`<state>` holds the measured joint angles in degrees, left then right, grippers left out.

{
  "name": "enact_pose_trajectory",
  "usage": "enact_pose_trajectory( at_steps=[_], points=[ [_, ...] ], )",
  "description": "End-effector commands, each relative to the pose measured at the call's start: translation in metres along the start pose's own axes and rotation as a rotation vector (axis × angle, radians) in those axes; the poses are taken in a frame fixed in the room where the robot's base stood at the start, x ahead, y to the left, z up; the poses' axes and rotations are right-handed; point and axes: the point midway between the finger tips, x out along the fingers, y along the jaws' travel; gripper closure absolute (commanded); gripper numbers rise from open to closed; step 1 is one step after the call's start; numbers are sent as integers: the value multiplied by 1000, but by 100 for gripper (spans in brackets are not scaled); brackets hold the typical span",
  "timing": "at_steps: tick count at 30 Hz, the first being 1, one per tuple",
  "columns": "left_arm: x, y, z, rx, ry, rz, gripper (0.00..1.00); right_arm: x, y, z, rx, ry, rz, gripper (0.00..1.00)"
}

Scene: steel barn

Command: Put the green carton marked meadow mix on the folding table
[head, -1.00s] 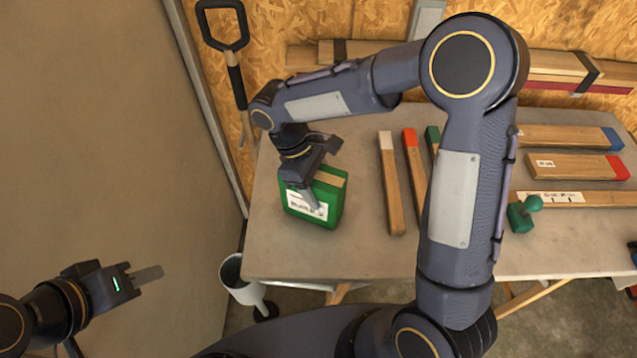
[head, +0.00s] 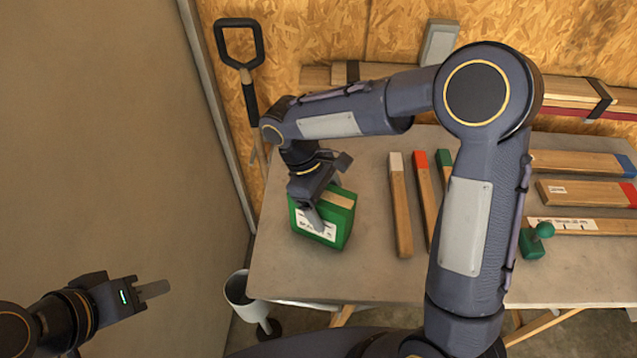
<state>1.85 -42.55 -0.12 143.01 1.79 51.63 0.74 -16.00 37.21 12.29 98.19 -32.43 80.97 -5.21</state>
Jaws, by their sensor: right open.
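The green carton (head: 339,232) with a white label stands upright on the left part of the folding table (head: 281,277). The print on its label is too small to read. My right gripper (head: 324,210) is at the carton from above and is open, one finger in front of its labelled face. The other finger is partly hidden behind the carton. My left gripper (head: 152,290) is at the lower left, away from the table, seen from the side, so its opening cannot be made out.
Several wooden slats with coloured ends, such as a white-tipped one (head: 401,215), lie right of the carton. A white bucket (head: 240,289) is on the floor. A spade handle (head: 240,50) leans on the wall.

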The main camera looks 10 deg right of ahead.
Motion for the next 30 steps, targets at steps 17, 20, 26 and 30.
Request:
enact_pose_trajectory(
  at_steps=[17,20,26,30],
  points=[
    [7,-3,4,0,-1,0,64,-105,0,-1,-1,3,0,22],
    [7,-3,4,0,-1,0,64,-110,0,-1,-1,1,-1,22],
    [7,-3,4,0,0,0,64,-112,1,3,6,9,-3,22],
    [7,-3,3,0,0,0,64,-111,6,31,72,81,-29,22]
  ],
)
